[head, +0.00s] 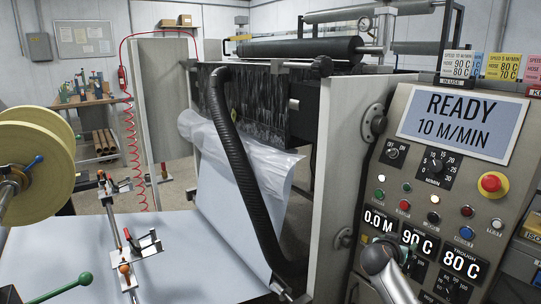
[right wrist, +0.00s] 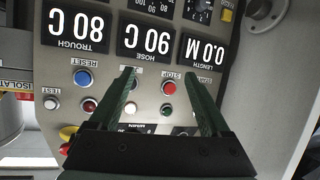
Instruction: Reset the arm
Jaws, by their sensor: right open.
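My right gripper (head: 388,241) is low in front of the slanted control panel (head: 400,110), at its lower left by the number readouts. In the right wrist view, my right gripper (right wrist: 160,76) has its two green fingers apart with nothing between them. The panel looks upside down there. The fingers point toward its button rows. The red STOP button (right wrist: 168,88) shows between them, and the blue RESET button (right wrist: 83,78) lies to the left. I cannot tell whether the fingers touch the panel. My left gripper is not in view.
The panel's screen (head: 462,122) reads READY 10 M/MIN. Readouts show 0.0 M, 90 C and 80 C. A red emergency knob (head: 491,184) sticks out. A black hose (head: 235,150) hangs before the coating machine. A tan roll (head: 35,165) stands left beside a pale sheet (head: 180,255).

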